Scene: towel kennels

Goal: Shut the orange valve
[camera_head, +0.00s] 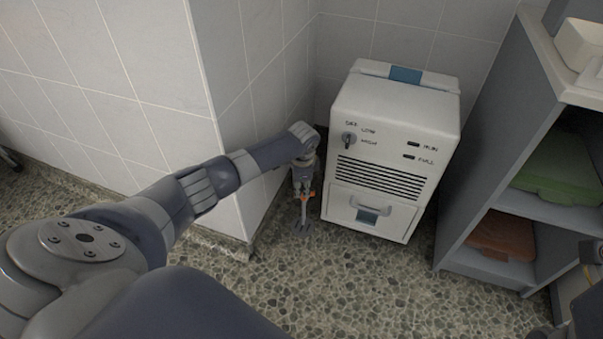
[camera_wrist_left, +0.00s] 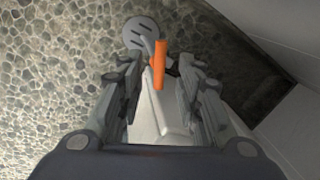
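The orange valve handle (camera_head: 305,195) is low in the corner between the tiled wall and the white machine, just above the floor. It also shows in the left wrist view (camera_wrist_left: 160,64) as a short orange lever beside a round grey slotted floor plate (camera_wrist_left: 140,32). My left gripper (camera_head: 303,183) reaches down over it. In the left wrist view my left gripper (camera_wrist_left: 158,85) has its two fingers well apart, with the lever between or just beyond their tips; contact cannot be told. A pale pipe-like part (camera_wrist_left: 155,118) shows between the fingers.
The white machine (camera_head: 395,110) with knob and vents stands close right of my left gripper. A tiled wall corner (camera_head: 225,110) is close on its left. The pebbled floor in front (camera_head: 350,290) is clear.

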